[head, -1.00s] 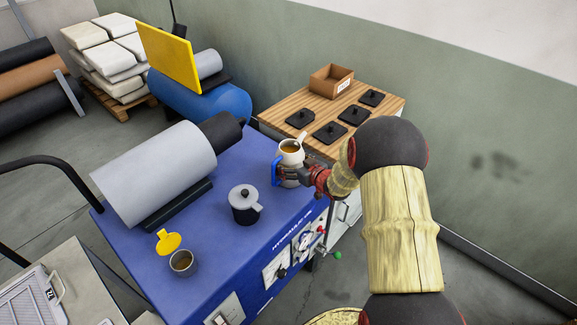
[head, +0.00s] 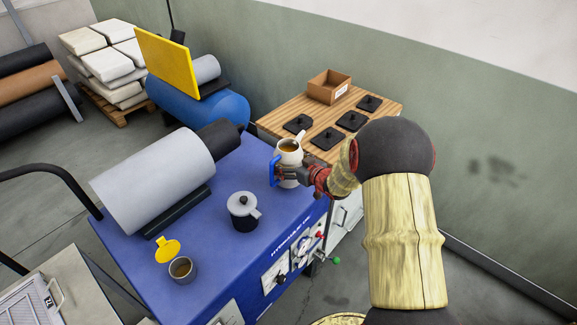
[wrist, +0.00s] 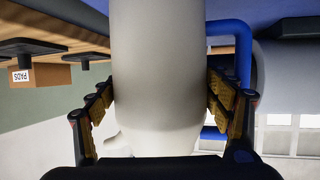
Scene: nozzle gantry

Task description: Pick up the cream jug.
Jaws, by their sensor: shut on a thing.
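The cream jug (head: 290,147) is a pale jug with brown contents and a blue handle (head: 272,171). It stands upright at the right edge of the blue machine top (head: 215,262). My gripper (head: 290,172) is shut around its body from the right. In the wrist view the jug's pale body (wrist: 158,75) fills the middle, between the two fingers of my gripper (wrist: 160,115). The fingers partly hide the jug's lower body in the head view. I cannot tell whether its base touches the machine top.
A wooden bench (head: 288,125) with dark pads and a brown box (head: 328,88) is behind the jug.

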